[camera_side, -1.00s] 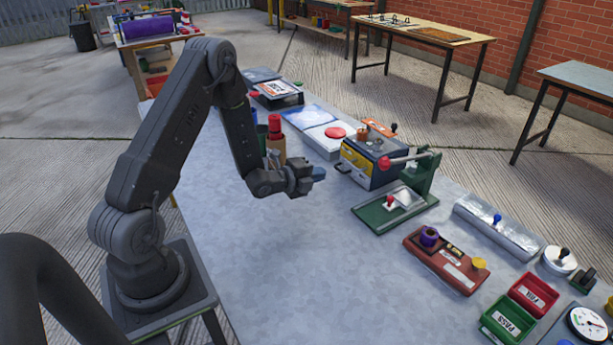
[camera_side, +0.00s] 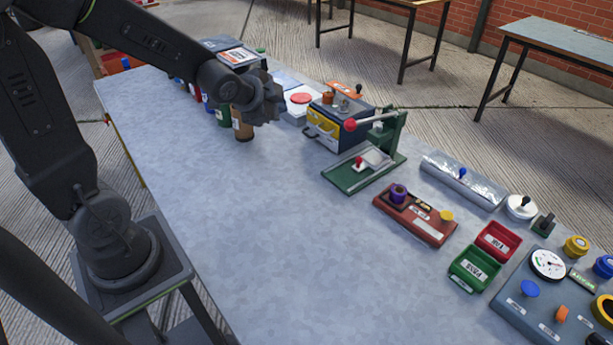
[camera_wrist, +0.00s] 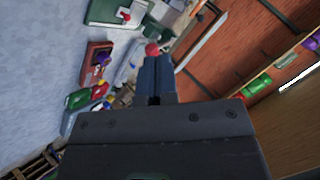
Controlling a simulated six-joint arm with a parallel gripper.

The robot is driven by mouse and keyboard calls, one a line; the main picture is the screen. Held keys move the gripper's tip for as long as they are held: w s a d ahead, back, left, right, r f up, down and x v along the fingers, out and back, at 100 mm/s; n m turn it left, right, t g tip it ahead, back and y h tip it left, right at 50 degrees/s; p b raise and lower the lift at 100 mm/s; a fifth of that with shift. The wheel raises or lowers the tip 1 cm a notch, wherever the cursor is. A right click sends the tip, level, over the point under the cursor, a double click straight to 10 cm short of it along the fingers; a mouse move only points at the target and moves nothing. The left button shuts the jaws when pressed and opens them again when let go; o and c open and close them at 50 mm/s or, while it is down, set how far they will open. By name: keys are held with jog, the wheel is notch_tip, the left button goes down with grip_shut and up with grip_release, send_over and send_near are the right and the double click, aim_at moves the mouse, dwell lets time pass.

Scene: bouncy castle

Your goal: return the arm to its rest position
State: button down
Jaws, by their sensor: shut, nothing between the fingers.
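My gripper (camera_side: 268,97) is above the far part of the grey table (camera_side: 215,180) in the side view, near a brown cup (camera_side: 243,125) and the drawer box. Its fingers are hard to make out there. In the wrist view the two fingers of my gripper (camera_wrist: 156,75) are together, with nothing between them. My arm stretches from its base at the left, its upper part near the top left corner and its forearm sloping down to the right.
A box with yellow drawers (camera_side: 325,130) and a green press (camera_side: 370,165) with a red-knobbed lever (camera_side: 350,125) stand right of my gripper. A red block (camera_side: 413,215), a red FAIL tray (camera_side: 497,240) and a green PASS tray (camera_side: 473,270) lie further right. The near middle of the table is clear.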

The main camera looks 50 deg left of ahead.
jog(key=s+d+r+n+g+h, duration=0.1)
jog(key=s+d+r+n, duration=0.1)
jog(key=s, duration=0.4)
jog(key=s+d+r+n+g, duration=0.1)
jog(key=s+d+r+n, duration=0.1)
jog(key=s+d, duration=0.3)
jog(key=s+d+r+n+g+h, duration=0.1)
jog(key=s+d+r+n+g, duration=0.1)
jog(key=s, duration=0.5)
jog(key=shift+s+d+r+n+h, duration=0.15)
jog(key=shift+d+r+n+h, duration=0.15)
jog(key=shift+d+n, duration=0.65)
